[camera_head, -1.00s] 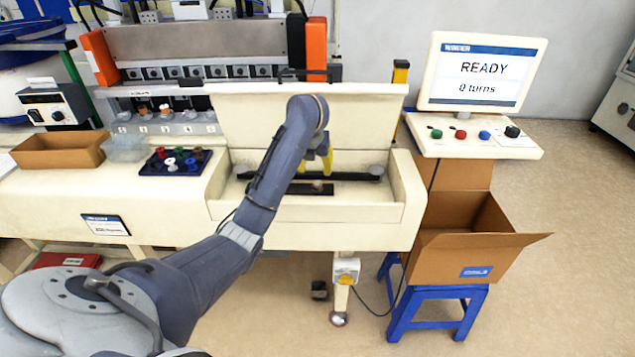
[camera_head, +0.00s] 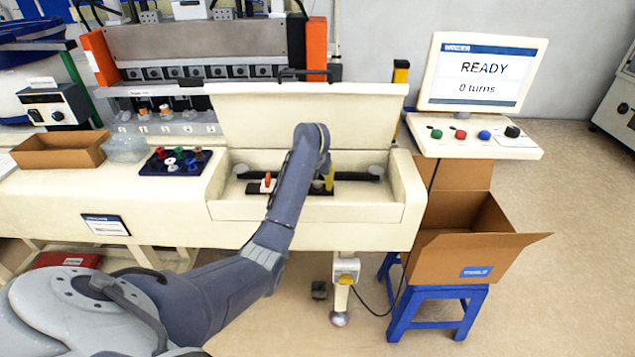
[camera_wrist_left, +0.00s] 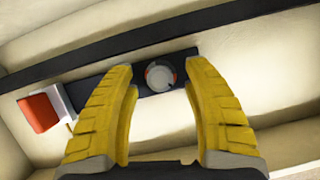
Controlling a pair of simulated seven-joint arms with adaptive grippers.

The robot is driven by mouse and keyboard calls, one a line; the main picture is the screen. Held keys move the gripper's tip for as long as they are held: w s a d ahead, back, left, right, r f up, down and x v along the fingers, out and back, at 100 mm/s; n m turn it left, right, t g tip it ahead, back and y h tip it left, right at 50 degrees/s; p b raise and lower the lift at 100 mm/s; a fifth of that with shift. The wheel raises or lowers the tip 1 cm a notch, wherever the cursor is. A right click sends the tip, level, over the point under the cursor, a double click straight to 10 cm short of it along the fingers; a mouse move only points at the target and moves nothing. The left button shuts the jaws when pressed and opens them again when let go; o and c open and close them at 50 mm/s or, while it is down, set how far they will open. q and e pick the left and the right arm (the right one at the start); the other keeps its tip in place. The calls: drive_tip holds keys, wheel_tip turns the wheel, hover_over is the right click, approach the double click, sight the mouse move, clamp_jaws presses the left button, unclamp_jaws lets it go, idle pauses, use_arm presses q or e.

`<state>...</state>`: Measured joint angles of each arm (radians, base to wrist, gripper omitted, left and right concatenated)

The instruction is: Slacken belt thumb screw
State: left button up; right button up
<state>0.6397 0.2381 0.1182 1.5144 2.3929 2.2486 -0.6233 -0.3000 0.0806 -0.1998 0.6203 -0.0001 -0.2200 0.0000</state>
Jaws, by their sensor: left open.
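A round grey thumb screw (camera_wrist_left: 160,75) with a dark mark on its face sits on a black plate (camera_wrist_left: 96,92) inside the open machine bay. In the left wrist view it lies between the yellow fingertips of my left gripper (camera_wrist_left: 162,72), which stand apart on either side of it. I cannot tell whether either finger touches it. In the head view the same gripper (camera_head: 326,180) reaches down into the bay, and my forearm hides much of the screw. My right gripper is not in view.
An orange-red lever (camera_head: 267,181) on a white block stands at the left end of the plate. A black bar (camera_head: 350,176) runs behind it. The raised cover (camera_head: 260,120) stands behind the bay. A screen (camera_head: 484,75) reads READY, 0 turns. An open carton (camera_head: 455,250) sits on a blue stool.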

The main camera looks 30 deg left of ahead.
use_arm(q)
clamp_jaws()
idle(0.5)
